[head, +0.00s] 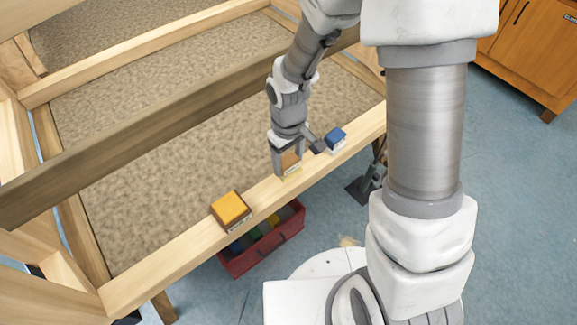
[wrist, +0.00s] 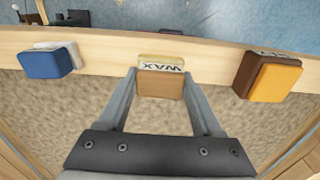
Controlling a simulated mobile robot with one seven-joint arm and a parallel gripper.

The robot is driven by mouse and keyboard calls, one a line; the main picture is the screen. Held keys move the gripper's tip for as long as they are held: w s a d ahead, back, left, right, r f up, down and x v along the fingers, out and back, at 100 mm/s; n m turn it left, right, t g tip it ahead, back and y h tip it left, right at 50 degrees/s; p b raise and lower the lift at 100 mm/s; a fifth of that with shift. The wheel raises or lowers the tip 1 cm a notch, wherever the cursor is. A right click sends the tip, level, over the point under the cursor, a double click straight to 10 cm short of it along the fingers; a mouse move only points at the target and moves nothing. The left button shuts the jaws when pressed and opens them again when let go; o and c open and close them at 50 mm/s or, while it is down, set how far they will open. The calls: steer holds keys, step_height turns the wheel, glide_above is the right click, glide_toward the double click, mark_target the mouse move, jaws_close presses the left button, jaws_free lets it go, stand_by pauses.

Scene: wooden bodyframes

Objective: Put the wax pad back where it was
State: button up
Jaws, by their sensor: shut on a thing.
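The wax pad is a tan block with a pale, WAX-lettered side; it shows in the head view (head: 290,164) and in the wrist view (wrist: 161,84). My gripper (head: 287,163) is shut on it, with one finger on each side, also seen in the wrist view (wrist: 161,76). The pad is at the front wooden rail (head: 168,258), between a blue pad and an orange pad. I cannot tell whether it rests on the rail or hangs just above it. The fingers partly hide it in the head view.
The blue and white pad (head: 336,138) is on the rail to the right in the head view. The orange and brown pad (head: 231,208) is on the rail to the left. A red bin (head: 262,257) with coloured things stands below. A dark beam (head: 150,133) crosses behind.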

steer(key=shift+f, duration=1.15)
steer(key=shift+f+b, duration=0.25)
steer(key=shift+b, duration=0.1)
steer(key=o, duration=1.2)
steer(key=shift+r, duration=0.15)
